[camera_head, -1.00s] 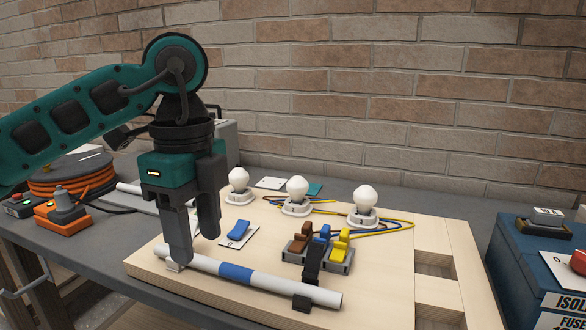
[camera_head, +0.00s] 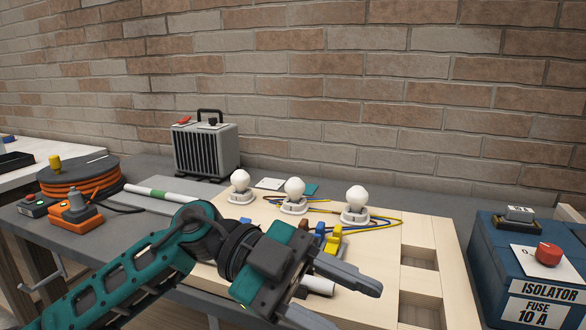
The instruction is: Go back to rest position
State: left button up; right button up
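My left gripper (camera_head: 348,306) reaches in from the lower left, low over the front of the pale wooden board (camera_head: 385,295). The gripper and forearm hide much of the board's front and left part. Part of a white tube (camera_head: 318,286) shows just behind the fingers. A yellow lever (camera_head: 335,240) and a blue lever (camera_head: 320,230) show just behind the gripper, partly covered. My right gripper is not in view.
Three white bulbs (camera_head: 295,190) stand along the board's back. A blue isolator box (camera_head: 530,265) with a red knob is at right. A grey heater (camera_head: 205,148), an orange cable reel (camera_head: 80,178) and an orange switch box (camera_head: 76,214) are at left.

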pick_arm(q)
jog(key=w+a+r+n+t+h+p, duration=0.2)
jog(key=w+n+t+h, duration=0.4)
jog(key=n+t+h, duration=0.35)
jog(key=w+a+f+n+t+y+p, duration=0.1)
jog(key=w+a+f+n+t+y, duration=0.2)
jog(key=a+f+n+t+y, duration=0.35)
jog(key=w+a+f+n+t+y, duration=0.25)
jog(key=f+n+t+y, duration=0.35)
jog(key=n+t, duration=0.3)
jog(key=s+a+f+g+y, duration=0.2)
jog(key=s+a+f+y, duration=0.1)
jog(key=f, duration=0.4)
jog(key=s+a+f+n+g+y+p, duration=0.1)
jog(key=s+a+f+g+y, duration=0.1)
jog(key=s+f, duration=0.5)
jog(key=s+a+f+n+g+y, duration=0.1)
jog(key=s+a+f+g+y, duration=0.1)
jog(key=s+a+f+y, duration=0.2)
notch_tip(320, 180, down, 5)
jog(key=a, duration=0.2)
jog(key=shift+s+a+p, duration=0.3)
jog(key=shift+s+a, duration=0.05)
jog(key=shift+s, duration=0.05)
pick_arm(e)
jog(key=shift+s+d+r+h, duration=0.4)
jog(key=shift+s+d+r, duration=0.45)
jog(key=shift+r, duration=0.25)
pick_arm(q)
jog(key=shift+r, duration=0.15)
